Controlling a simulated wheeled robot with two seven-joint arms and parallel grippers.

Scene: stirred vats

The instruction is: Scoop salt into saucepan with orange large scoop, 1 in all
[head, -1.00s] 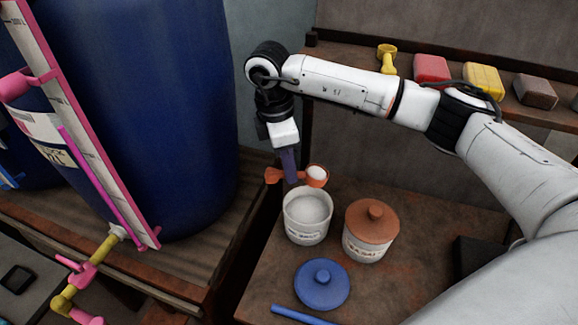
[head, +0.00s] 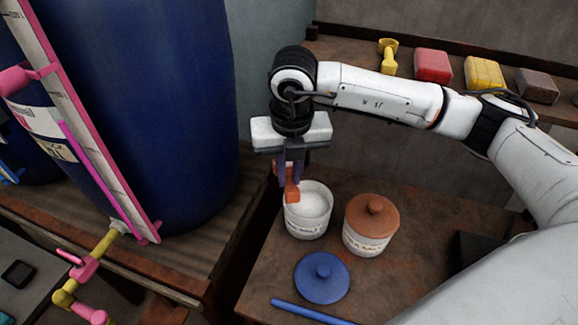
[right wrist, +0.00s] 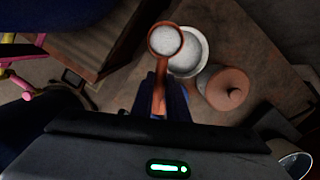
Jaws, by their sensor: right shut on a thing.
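My right gripper (head: 289,180) is shut on the handle of the orange scoop (head: 292,192), at the left rim of an open white jar (head: 307,228) of white salt. The scoop's bowl is mostly hidden behind the fingers in the head view. In the right wrist view the scoop (right wrist: 159,97) has white salt (right wrist: 165,40) in its bowl, which looks level. The bowl overlaps the left side of the jar (right wrist: 200,63) there. A grey metallic round rim (right wrist: 296,163) at the lower right may be the saucepan; it is cut off. My left gripper is not in view.
A white jar with a brown lid (head: 371,215) stands right of the open jar. A blue lid (head: 322,278) and blue rod (head: 312,314) lie in front. A large blue vat (head: 150,110) stands left. A back shelf holds a yellow scoop (head: 388,56) and coloured blocks (head: 433,66).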

